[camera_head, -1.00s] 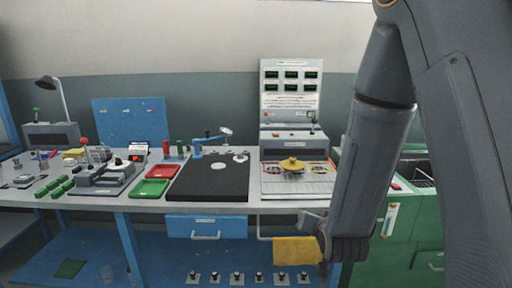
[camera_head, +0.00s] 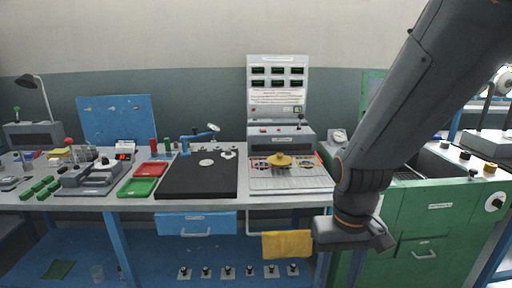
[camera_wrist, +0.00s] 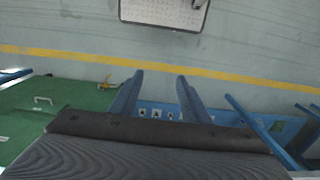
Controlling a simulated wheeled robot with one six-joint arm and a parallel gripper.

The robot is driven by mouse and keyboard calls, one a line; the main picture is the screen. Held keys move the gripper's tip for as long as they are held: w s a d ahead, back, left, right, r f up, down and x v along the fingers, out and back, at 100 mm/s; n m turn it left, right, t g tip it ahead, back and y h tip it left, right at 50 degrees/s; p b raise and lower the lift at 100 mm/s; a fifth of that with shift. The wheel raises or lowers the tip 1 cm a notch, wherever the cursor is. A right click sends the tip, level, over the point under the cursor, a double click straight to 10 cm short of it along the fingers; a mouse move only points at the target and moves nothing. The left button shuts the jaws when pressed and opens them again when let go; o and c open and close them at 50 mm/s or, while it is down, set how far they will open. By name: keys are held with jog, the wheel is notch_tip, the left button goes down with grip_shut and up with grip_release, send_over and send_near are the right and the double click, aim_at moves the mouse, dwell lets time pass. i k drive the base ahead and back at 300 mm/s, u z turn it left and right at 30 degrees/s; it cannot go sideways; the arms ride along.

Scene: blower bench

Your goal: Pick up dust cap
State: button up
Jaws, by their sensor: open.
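No part is marked as the dust cap, so I cannot tell for sure which one it is. A yellow round piece with a raised middle (camera_head: 280,160) sits on the panel of the grey bench unit. Small pale discs (camera_head: 206,162) lie on the black mat (camera_head: 196,188). My gripper shows in the wrist view (camera_wrist: 160,84) with its two fingers apart and nothing between them. In the head view my wrist hangs in front of the bench's right end, right of and lower than the yellow piece. The fingers are hard to make out there.
A yellow cloth (camera_head: 287,245) hangs at the bench front near my wrist. A green cabinet (camera_head: 430,215) stands at right. Red (camera_head: 151,170) and green trays (camera_head: 138,187) lie left of the mat. The wrist view shows floor with a yellow line (camera_wrist: 225,73).

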aim_at(279, 159)
jog(key=u, duration=0.15)
jog(key=i, duration=1.5)
jog(key=z, duration=0.55)
